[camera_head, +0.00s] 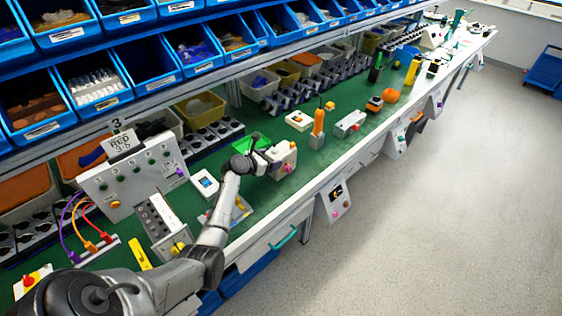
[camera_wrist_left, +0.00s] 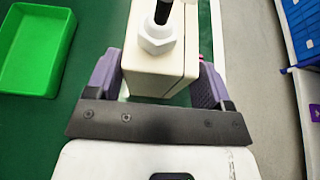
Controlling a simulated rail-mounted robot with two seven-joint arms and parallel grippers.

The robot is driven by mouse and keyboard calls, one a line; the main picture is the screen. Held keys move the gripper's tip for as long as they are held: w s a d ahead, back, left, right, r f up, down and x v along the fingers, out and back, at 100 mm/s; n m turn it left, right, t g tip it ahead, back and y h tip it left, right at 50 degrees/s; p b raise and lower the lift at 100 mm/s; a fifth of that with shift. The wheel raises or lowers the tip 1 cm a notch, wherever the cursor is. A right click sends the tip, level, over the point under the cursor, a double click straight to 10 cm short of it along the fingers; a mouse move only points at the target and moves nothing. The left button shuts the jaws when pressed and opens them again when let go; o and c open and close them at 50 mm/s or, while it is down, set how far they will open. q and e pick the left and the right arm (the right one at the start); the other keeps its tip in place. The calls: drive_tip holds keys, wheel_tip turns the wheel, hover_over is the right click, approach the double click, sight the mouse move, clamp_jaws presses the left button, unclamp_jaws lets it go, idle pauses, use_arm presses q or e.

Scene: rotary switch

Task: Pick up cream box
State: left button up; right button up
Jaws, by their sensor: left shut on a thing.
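The cream box (camera_head: 283,153) is at the end of my left arm in the head view, over the green bench top. In the left wrist view the cream box (camera_wrist_left: 155,72) shows close up, with a white hex nut and a black stem on its face. My left gripper (camera_wrist_left: 158,82) has its purple fingers on both sides of the box and is shut on it. In the head view the left gripper (camera_head: 276,163) is partly hidden by the box. I cannot tell whether the box touches the bench. My right gripper is in neither view.
A bright green tray (camera_wrist_left: 35,48) lies beside the box. A grey block with an orange-handled tool (camera_head: 318,128) and a white switch box (camera_head: 348,124) stand further along the bench. Blue bins (camera_head: 95,84) line the shelf above. The bench's front edge is near.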

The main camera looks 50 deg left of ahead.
use_arm(q)
drive_tip(key=c, duration=0.5)
drive_tip(key=shift+r, duration=0.1)
drive_tip(key=shift+r, duration=0.5)
drive_tip(key=shift+w+d+r+p, duration=0.55)
drive_tip(key=shift+d+r+p, duration=0.35)
drive_tip(key=shift+d+r, duration=0.85)
drive_tip(key=shift+w+d+r+p, duration=0.55)
drive_tip(key=shift+d+r+p, duration=0.35)
drive_tip(key=shift+d+r, duration=0.9)
drive_tip(key=shift+w+d+r+p, duration=0.55)
drive_tip(key=shift+d+r+p, duration=0.35)
drive_tip(key=shift+d+r, duration=0.85)
drive_tip(key=shift+d+f, duration=0.15)
drive_tip(key=shift+f, duration=0.2)
